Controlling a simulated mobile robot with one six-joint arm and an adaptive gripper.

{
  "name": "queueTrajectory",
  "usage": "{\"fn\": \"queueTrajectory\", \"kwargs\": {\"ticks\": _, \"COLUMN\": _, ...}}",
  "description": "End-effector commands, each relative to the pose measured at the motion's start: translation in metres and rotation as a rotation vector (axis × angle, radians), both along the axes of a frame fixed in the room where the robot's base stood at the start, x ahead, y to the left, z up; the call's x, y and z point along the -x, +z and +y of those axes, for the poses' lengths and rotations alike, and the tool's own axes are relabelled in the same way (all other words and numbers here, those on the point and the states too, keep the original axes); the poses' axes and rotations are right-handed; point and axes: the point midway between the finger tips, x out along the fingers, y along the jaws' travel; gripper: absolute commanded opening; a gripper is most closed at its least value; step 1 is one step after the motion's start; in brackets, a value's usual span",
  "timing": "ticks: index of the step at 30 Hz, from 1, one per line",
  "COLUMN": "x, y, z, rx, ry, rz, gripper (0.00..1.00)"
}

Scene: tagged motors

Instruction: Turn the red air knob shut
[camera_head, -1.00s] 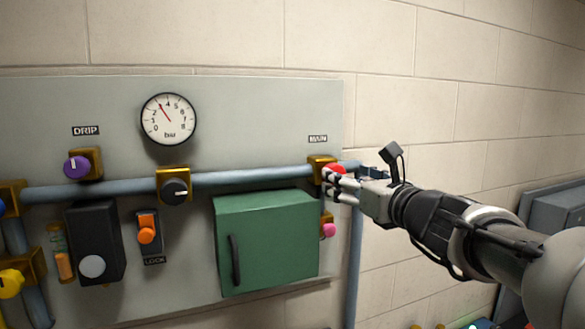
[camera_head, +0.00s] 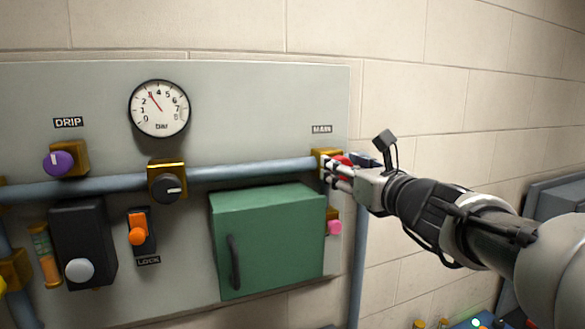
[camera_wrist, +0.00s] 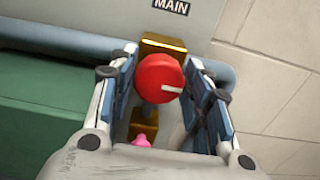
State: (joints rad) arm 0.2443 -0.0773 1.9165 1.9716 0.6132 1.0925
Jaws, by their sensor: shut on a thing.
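The red air knob (camera_wrist: 160,78) is round, with a white line that points right in the wrist view. It sits on a brass valve body (camera_wrist: 163,45) below the MAIN label (camera_wrist: 171,5). In the head view the red knob (camera_head: 343,160) is mostly covered by my fingers, at the right end of the blue-grey pipe. My gripper (camera_head: 335,173) reaches in from the right. In the wrist view my gripper (camera_wrist: 165,82) has one finger on each side of the knob and is shut on it.
A green box (camera_head: 265,240) and a pink knob (camera_head: 334,227) are below the valve. A dial gauge (camera_head: 159,108), a black knob (camera_head: 168,187), a purple knob (camera_head: 58,162) and an orange switch (camera_head: 137,232) lie further left. Bare wall is on the right.

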Motion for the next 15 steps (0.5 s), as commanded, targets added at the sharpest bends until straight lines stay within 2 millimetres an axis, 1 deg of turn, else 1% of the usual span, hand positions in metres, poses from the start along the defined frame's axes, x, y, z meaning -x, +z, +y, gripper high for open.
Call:
{"fn": "queueTrajectory", "kwargs": {"ticks": 1, "x": 0.0002, "y": 0.0003, "z": -0.0001, "rx": 0.0, "ry": 0.0, "rz": -0.001, "gripper": 0.33}}
{"fn": "queueTrajectory", "kwargs": {"ticks": 6, "x": 0.0003, "y": 0.0005, "z": -0.0001, "rx": 0.0, "ry": 0.0, "rz": -0.001, "gripper": 0.21}}
{"fn": "queueTrajectory", "kwargs": {"ticks": 7, "x": 0.0003, "y": 0.0005, "z": -0.0002, "rx": 0.0, "ry": 0.0, "rz": -0.001, "gripper": 0.2}}
{"fn": "queueTrajectory", "kwargs": {"ticks": 15, "x": 0.0004, "y": -0.0006, "z": 0.0001, "rx": 0.031, "ry": 0.0, "rz": -0.012, "gripper": 0.2}}
